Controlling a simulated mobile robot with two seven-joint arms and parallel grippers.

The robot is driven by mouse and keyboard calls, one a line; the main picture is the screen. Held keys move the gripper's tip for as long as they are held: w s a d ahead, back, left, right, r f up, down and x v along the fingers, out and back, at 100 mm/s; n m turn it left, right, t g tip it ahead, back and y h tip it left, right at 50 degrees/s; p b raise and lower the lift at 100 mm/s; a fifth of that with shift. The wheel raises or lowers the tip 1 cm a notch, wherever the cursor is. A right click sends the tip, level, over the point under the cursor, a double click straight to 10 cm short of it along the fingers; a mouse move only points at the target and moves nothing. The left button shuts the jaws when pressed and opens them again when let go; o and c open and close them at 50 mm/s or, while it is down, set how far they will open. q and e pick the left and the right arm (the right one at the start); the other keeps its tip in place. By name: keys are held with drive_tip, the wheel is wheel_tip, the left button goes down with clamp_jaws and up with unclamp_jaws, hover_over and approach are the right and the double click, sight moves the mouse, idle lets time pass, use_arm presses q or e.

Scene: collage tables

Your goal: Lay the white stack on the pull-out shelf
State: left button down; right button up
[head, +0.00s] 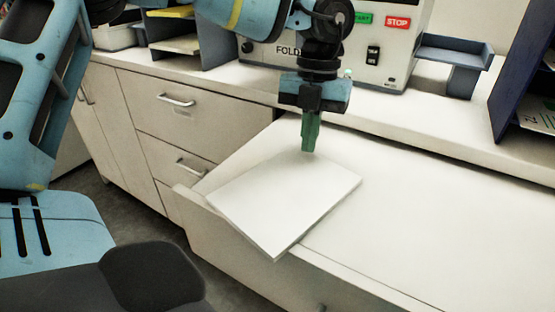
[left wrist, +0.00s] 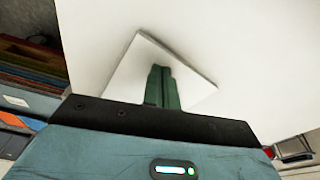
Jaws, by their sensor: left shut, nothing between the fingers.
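The white stack (head: 285,205) is a flat white slab with a thin visible side. In the head view it lies on the white pull-out shelf (head: 400,225), turned at an angle, with its near corner reaching the front edge. My left gripper (head: 309,150) points down at the stack's far edge with its green fingers shut and empty. Whether the tips touch the stack I cannot tell. The left wrist view shows the stack (left wrist: 128,72) behind the shut green fingers (left wrist: 160,72), which hide part of it. My right gripper is in neither view.
A folding machine (head: 395,40) stands on the counter behind, with a grey-blue tray (head: 455,52) at its right. Dark dividers (head: 525,70) stand at the far right. Drawers (head: 175,110) are at the left. The shelf's right part is clear.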

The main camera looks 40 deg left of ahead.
sight(281, 197)
use_arm(q)
drive_tip(key=shift+w+a, duration=0.35)
drive_tip(key=shift+a, duration=0.2)
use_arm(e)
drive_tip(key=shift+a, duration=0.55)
use_arm(q)
drive_tip(key=shift+s+d, duration=0.1)
